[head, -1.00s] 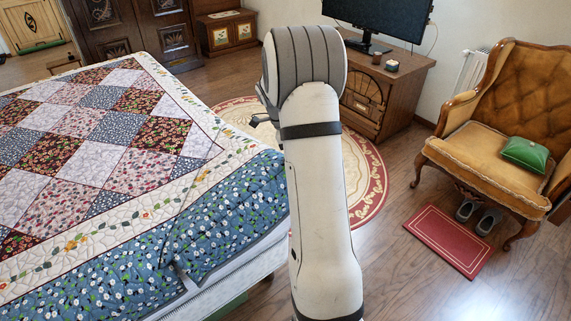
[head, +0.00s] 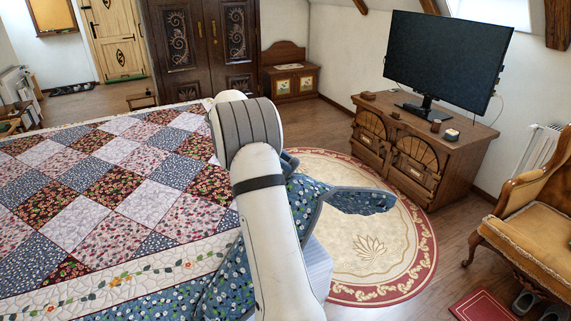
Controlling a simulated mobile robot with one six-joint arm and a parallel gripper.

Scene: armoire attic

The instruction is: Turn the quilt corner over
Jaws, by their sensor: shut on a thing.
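The patchwork quilt (head: 110,200) covers the bed, with red, blue and white squares and a floral border. Its blue flowered edge is lifted, and a flap (head: 358,201) of it sticks out in the air to the right of my arm, over the rug. My gripper (head: 291,163) is mostly hidden behind my arm; only a small part shows at the arm's right side. It is shut on the quilt, whose raised cloth runs out from there. The fingertips and the exact grip point are hidden.
A round cream and red rug (head: 385,255) lies on the wood floor to the right of the bed. A wooden cabinet (head: 430,150) holds a monitor (head: 447,65). An armchair (head: 535,215) and a red mat (head: 482,305) are at the right. A dark wardrobe (head: 205,50) stands behind.

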